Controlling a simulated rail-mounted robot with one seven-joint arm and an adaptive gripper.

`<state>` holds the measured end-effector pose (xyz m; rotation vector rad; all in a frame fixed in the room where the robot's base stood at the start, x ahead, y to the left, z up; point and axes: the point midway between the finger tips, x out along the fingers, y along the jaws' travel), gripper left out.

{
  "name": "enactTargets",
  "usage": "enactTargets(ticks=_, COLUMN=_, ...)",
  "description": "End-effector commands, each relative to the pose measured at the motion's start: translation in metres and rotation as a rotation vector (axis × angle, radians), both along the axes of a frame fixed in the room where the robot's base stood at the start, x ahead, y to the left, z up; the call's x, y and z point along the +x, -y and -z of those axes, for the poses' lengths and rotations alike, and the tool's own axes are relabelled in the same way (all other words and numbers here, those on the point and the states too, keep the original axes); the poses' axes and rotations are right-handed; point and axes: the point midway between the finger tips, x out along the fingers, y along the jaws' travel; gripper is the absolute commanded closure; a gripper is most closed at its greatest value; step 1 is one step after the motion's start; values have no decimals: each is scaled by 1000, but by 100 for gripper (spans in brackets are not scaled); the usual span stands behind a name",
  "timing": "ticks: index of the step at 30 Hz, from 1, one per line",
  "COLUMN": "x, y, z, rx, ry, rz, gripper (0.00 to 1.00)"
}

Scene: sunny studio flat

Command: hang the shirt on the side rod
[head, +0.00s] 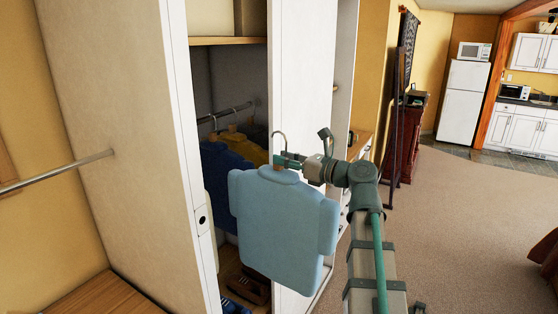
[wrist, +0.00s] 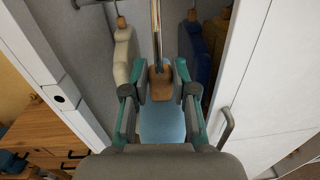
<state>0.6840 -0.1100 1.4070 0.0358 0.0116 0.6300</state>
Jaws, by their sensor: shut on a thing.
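A light blue shirt (head: 285,220) hangs upright from a wooden hanger with a metal hook (head: 279,140), in front of the open wardrobe in the head view. My gripper (head: 284,161) is shut on the hanger at its neck, just above the collar. In the wrist view the fingers (wrist: 160,85) close on the wooden hanger (wrist: 160,88), with the blue shirt (wrist: 162,122) below. The side rod (head: 60,172) is a bare metal bar meeting the wardrobe's outer left panel. The shirt is well to the right of it, and the hook touches no rod.
The wardrobe's inner rod (head: 225,113) holds several garments, among them a dark blue shirt (head: 222,170) and a yellow one (head: 250,150). The white front edge of the side panel (head: 190,150) stands between shirt and side rod. A wooden dresser top (head: 110,295) lies below the side rod.

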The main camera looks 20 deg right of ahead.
Motion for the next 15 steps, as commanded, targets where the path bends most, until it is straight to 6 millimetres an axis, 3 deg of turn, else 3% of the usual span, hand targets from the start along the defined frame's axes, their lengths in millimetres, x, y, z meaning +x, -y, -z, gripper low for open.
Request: enactTargets(ticks=15, x=-29, y=24, z=1, rx=0, ry=1, rz=2, gripper=100)
